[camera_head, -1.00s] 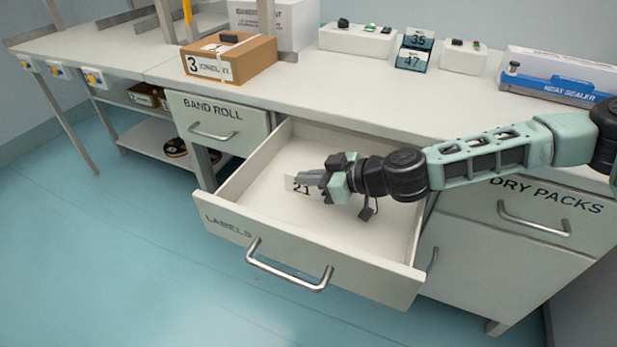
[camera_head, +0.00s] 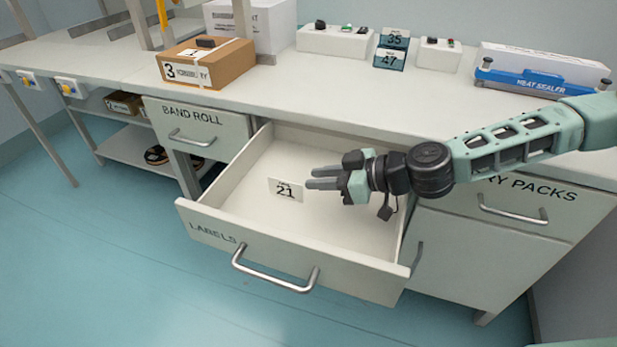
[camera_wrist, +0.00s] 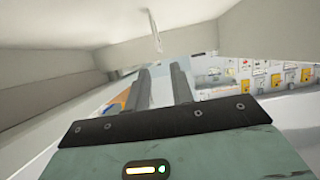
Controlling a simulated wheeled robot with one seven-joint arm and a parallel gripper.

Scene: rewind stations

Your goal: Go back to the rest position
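My gripper (camera_head: 322,178) is over the open drawer marked LABELS (camera_head: 290,258), pointing left. Its two fingers are apart with nothing between them, as the wrist view also shows (camera_wrist: 160,88). A white card printed 21 (camera_head: 286,190) is inside the drawer, just left of my fingertips and apart from them. In the wrist view a thin pale upright piece, which looks like the card seen edge-on (camera_wrist: 155,32), lies beyond the fingertips.
The BAND ROLL drawer (camera_head: 195,128) is shut on the left, and the DRY PACKS drawer (camera_head: 515,205) is shut on the right. The counter (camera_head: 330,85) above holds a cardboard box (camera_head: 205,65), cards 35 and 47 (camera_head: 391,48), and a heat sealer (camera_head: 540,72). Floor in front is clear.

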